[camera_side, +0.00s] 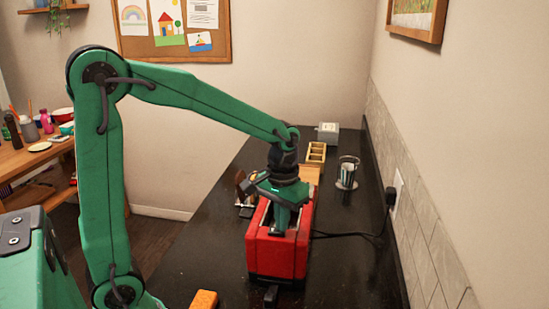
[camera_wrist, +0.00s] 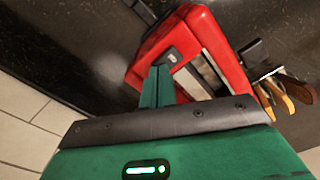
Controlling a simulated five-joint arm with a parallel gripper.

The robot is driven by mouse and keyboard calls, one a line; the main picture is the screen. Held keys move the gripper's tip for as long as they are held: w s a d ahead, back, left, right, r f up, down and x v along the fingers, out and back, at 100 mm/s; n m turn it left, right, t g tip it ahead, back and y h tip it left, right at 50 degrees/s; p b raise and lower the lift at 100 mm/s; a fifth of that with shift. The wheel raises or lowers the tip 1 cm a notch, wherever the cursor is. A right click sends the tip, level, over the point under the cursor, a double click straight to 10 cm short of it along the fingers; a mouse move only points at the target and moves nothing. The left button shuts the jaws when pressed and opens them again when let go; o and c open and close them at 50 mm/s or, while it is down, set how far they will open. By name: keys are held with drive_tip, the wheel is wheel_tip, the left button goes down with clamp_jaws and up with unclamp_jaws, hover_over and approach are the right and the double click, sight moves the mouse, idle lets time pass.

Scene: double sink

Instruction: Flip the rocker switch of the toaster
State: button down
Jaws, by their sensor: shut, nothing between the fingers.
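The red toaster (camera_side: 278,258) stands on the dark counter; it also shows in the wrist view (camera_wrist: 217,42). A small dark rocker switch (camera_wrist: 172,57) with a light mark sits on the toaster's top face, beside the slot. In the side view I cannot make out the switch behind my gripper. My gripper (camera_side: 280,231) points down over the toaster's top. In the wrist view its green fingers (camera_wrist: 159,70) are shut together and empty, with the tips right beside the switch. I cannot tell whether they touch it.
Utensils with wooden handles (camera_wrist: 275,98) lie close beside the toaster. A black cord runs from the toaster to a wall plug (camera_side: 390,197). Behind are a wooden box (camera_side: 316,153) and a glass (camera_side: 347,172). An orange block (camera_side: 203,299) is at front left. The tiled wall bounds the right.

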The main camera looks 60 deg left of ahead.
drive_tip(key=shift+f, duration=0.3)
drive_tip(key=shift+r, duration=3.55)
drive_tip(key=shift+s, duration=0.15)
drive_tip(key=s+r+m+t, duration=0.1)
drive_tip(key=s+m+t, duration=0.2)
drive_tip(key=s, duration=1)
drive_tip(key=shift+d+r+t, duration=0.15)
drive_tip(key=shift+d+t, duration=0.25)
drive_tip(key=shift+t, duration=0.9)
